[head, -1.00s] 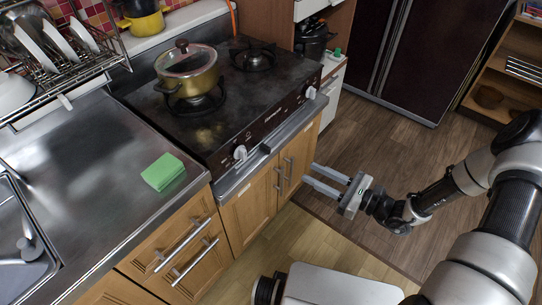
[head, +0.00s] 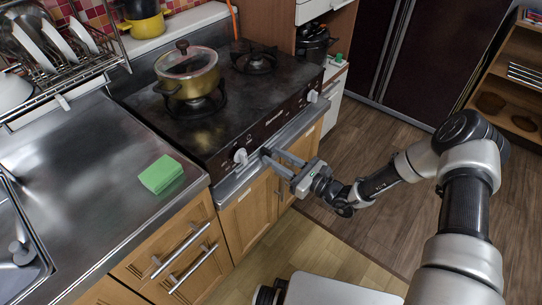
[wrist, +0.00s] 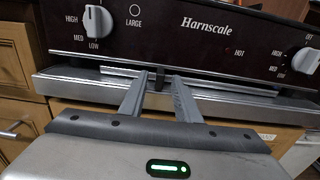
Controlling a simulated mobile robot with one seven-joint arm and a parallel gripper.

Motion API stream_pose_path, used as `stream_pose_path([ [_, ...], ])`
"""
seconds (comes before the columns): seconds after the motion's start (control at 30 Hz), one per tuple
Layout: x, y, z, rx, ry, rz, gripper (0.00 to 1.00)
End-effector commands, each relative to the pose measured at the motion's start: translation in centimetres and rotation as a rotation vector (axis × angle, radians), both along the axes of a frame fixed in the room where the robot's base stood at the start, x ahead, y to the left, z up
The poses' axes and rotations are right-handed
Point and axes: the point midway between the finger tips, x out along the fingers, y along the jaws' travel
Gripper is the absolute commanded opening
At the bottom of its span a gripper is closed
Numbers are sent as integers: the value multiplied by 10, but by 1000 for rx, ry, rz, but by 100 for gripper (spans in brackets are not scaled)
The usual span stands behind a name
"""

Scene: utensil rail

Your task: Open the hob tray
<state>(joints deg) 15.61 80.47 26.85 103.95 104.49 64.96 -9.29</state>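The hob tray (head: 242,178) is a long silver strip under the hob's dark control panel; it also spans the wrist view (wrist: 85,86). It looks flush with the front, with a slot along its top. My gripper (head: 270,153) reaches the tray's front near its middle. In the wrist view the gripper's two fingers (wrist: 160,84) are apart, with a small dark tab (wrist: 158,78) between their tips. I cannot tell whether they touch it.
The hob (head: 225,90) carries a lidded pot (head: 188,78) at the left burner. White knobs (head: 240,156) stick out above the tray. Wooden cabinet doors (head: 248,215) with bar handles are below. A green sponge (head: 160,174) lies on the counter.

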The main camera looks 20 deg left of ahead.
Motion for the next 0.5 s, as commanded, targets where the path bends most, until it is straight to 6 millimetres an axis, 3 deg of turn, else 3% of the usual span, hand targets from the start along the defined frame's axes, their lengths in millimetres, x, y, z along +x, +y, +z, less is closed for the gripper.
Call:
stream_pose_path([
  [0.2, 7, 18, -1, -1, 0, 1, 30],
  [0.5, 8, 20, 0, -1, 1, 0, 30],
])
